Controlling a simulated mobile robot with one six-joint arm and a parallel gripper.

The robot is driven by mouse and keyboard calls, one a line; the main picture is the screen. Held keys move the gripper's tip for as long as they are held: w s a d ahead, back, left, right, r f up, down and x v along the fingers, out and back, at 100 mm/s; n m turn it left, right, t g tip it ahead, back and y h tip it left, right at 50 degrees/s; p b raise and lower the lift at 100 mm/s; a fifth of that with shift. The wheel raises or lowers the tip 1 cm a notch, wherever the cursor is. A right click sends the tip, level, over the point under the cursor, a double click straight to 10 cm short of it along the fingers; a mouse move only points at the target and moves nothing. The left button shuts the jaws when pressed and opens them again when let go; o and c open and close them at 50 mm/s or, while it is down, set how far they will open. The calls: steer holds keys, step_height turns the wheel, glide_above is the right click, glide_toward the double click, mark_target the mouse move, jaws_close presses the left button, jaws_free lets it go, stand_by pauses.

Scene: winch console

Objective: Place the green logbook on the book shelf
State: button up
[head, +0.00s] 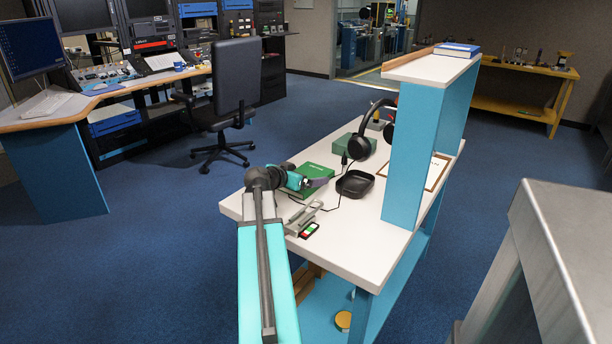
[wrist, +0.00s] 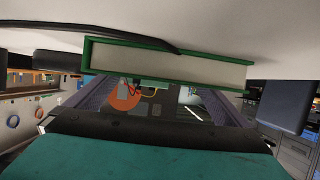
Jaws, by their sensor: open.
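The green logbook (head: 318,175) lies flat on the white desk, near its left edge in the head view. In the wrist view the logbook (wrist: 170,62) shows its green cover edges and pale pages close ahead. My gripper (head: 312,184) is open at the near side of the logbook and partly hides it. In the wrist view, dark finger parts show on either side of the logbook; I cannot tell whether they touch it. The raised book shelf (head: 432,68) stands over the desk's right side, with a blue book (head: 456,50) lying at its far end.
The white desk (head: 345,240) also holds a green box (head: 350,146), black headphones (head: 372,125), a black tray (head: 355,184) with a cable, and a grey metal device (head: 304,218). The near part of the shelf top is bare. A grey metal structure (head: 560,240) stands at the right.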

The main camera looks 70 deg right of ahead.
steer(key=shift+r, duration=0.2)
steer(key=v, duration=1.2)
steer(key=shift+r+p, duration=0.1)
steer(key=shift+p, duration=0.45)
